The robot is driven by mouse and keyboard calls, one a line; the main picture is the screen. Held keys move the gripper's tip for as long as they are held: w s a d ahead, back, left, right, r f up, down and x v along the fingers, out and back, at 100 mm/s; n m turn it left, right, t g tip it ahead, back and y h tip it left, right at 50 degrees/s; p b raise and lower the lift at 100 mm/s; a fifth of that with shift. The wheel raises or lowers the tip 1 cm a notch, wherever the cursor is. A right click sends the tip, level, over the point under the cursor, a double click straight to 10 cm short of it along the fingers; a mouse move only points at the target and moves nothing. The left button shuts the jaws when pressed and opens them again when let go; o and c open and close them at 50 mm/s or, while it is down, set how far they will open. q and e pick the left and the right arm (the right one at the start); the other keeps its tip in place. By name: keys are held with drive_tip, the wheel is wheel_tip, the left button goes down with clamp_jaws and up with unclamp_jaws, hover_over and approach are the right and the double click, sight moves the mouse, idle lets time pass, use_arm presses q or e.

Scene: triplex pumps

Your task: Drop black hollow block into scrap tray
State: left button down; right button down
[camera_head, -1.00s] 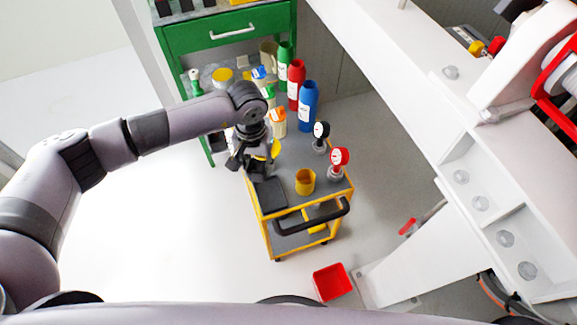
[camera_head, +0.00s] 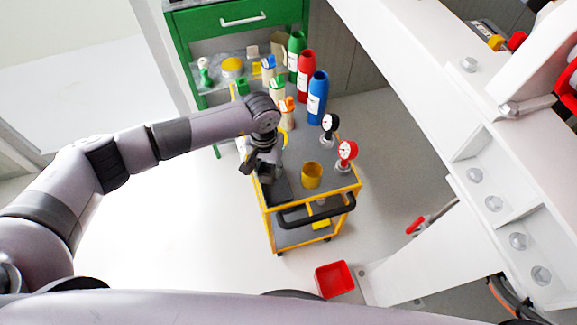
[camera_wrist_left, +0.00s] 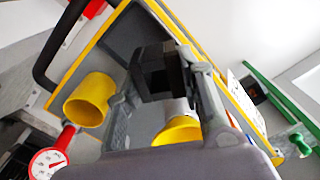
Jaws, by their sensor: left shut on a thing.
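The black hollow block (camera_wrist_left: 160,72) is between the fingers of my left gripper (camera_wrist_left: 165,85) in the left wrist view. In the head view my left gripper (camera_head: 258,168) is above the left side of the yellow cart, and the block is hard to make out there. A dark, shallow tray (camera_head: 279,190) lies on the cart top just below and in front of the gripper. It also shows behind the block in the left wrist view (camera_wrist_left: 128,32). A red open tray (camera_head: 334,279) sits on the floor. I cannot tell which is the scrap tray. My right gripper is not visible.
A yellow cup (camera_head: 311,175) stands right of the gripper on the cart. Two gauges, white-faced (camera_head: 330,124) and red (camera_head: 347,150), stand farther right. Several bottles, including a blue one (camera_head: 317,97), are at the back. The black handle (camera_head: 316,212) crosses the front.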

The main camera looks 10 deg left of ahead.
use_arm(q)
drive_tip(key=c, duration=1)
unclamp_jaws()
drive_tip(key=shift+r, duration=0.5)
wheel_tip(320, 180, up, 11)
